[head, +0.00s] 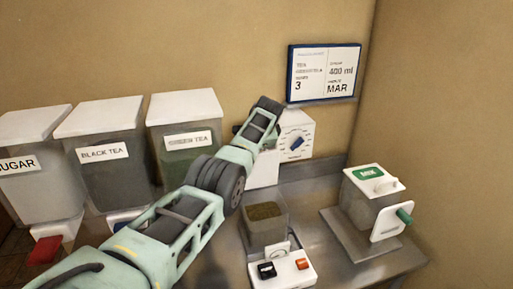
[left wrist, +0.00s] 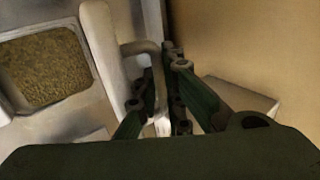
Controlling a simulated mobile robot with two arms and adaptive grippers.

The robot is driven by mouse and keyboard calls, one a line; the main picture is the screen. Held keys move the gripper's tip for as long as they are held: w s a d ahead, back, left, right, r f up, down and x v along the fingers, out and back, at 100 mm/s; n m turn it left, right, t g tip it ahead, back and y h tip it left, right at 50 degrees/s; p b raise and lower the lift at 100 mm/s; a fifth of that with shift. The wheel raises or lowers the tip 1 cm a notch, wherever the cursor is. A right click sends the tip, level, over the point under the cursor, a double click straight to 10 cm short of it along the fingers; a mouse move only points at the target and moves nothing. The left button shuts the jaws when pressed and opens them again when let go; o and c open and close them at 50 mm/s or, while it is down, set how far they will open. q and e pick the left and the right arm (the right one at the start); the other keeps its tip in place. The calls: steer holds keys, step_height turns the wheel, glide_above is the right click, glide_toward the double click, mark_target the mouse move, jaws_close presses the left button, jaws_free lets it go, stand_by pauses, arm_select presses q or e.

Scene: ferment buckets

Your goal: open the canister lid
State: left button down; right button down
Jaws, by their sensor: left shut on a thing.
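Three grey canisters with white lids stand in a row at left in the head view: sugar (head: 45,190), black tea (head: 110,180) and green tea (head: 165,125). Their lids (head: 185,105) are down. My left arm reaches up across the middle to a white machine with a blue dial (head: 297,140); its fingertips are hidden there. In the left wrist view my left gripper (left wrist: 160,100) is shut on a grey bent handle (left wrist: 150,50) beside a white body (left wrist: 100,45). I cannot tell for sure which thing the handle belongs to. My right gripper is not in view.
An open container of tea leaves (head: 265,212) stands on a scale (head: 282,272). A box labelled MIX (head: 372,195) with a green knob stands at right on the steel counter (head: 325,265). A sign (head: 323,73) hangs on the wall. A red scoop-like thing (head: 43,250) lies at left.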

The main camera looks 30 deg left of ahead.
arm_select(q)
steer(key=shift+w+a+r, duration=0.15)
steer(key=shift+a+r, duration=0.25)
steer(key=shift+a, duration=0.05)
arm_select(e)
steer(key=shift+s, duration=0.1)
arm_select(q)
steer(key=c, duration=2.1)
jaws_free()
steer(key=shift+d+f, duration=0.1)
steer(key=shift+s+f, duration=0.2)
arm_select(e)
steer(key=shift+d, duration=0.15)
arm_select(q)
steer(key=shift+d+r, duration=0.3)
steer(key=shift+r, duration=0.4)
steer(key=shift+s+d+f+v, duration=0.1)
steer(key=shift+v, duration=1.8)
steer(key=shift+s+d+f+v, duration=0.1)
steer(key=shift+d+v, duration=0.05)
steer(key=shift+v, duration=1.75)
steer(key=shift+d+f+v, duration=0.1)
steer(key=shift+v, duration=1.8)
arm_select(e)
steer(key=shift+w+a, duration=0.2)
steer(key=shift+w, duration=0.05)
